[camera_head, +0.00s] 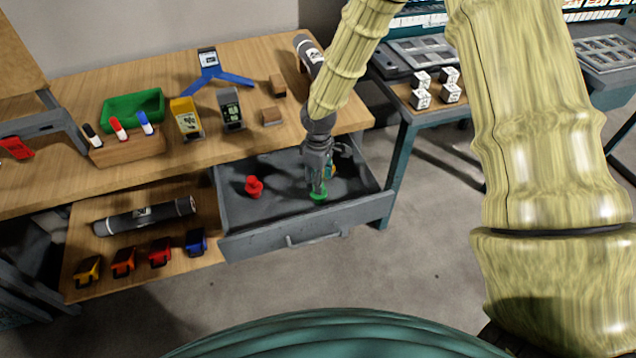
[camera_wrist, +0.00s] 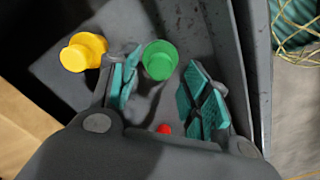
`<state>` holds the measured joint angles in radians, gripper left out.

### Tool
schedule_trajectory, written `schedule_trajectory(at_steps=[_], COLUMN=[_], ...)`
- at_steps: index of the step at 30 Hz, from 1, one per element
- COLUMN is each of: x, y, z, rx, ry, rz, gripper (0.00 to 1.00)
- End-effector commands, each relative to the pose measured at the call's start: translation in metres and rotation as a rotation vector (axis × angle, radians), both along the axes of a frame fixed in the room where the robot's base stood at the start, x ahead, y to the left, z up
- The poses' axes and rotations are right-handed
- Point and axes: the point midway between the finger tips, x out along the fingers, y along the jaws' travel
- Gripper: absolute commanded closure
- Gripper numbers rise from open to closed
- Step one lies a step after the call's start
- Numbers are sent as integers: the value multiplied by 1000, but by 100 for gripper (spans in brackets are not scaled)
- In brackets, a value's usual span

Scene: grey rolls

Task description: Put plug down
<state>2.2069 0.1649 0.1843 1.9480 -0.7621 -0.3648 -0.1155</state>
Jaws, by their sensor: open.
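My gripper (camera_head: 317,178) is inside the open grey drawer (camera_head: 236,218), pointing down. In the wrist view my gripper (camera_wrist: 158,92) is open, with teal pads apart on both sides. A green plug (camera_head: 318,194) is just below the fingertips; in the wrist view the green plug (camera_wrist: 160,60) shows beyond and between the pads. I cannot tell whether it touches a finger. A red plug (camera_head: 254,186) stands in the drawer to the left, and a small red part (camera_wrist: 164,129) shows in the wrist view. A yellow plug (camera_wrist: 83,52) lies close by, mostly hidden in the head view.
The drawer's front wall and handle (camera_head: 318,237) face the floor. The wooden bench (camera_head: 218,158) above holds a green bin (camera_head: 133,109), markers and boxes. A dark roll (camera_head: 145,215) and several coloured blocks sit on the lower shelf. The drawer's left part has free room.

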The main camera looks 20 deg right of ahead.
Motion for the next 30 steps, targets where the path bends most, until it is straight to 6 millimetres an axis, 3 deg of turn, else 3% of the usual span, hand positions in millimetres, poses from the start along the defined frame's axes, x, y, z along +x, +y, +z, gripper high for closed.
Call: schedule_trajectory(at_steps=[16,22,30], x=[0,0,0], y=[0,0,0], z=[78,92,95], rx=[0,0,0], ry=[-1,0,0], rz=[0,0,0], gripper=[53,53,53])
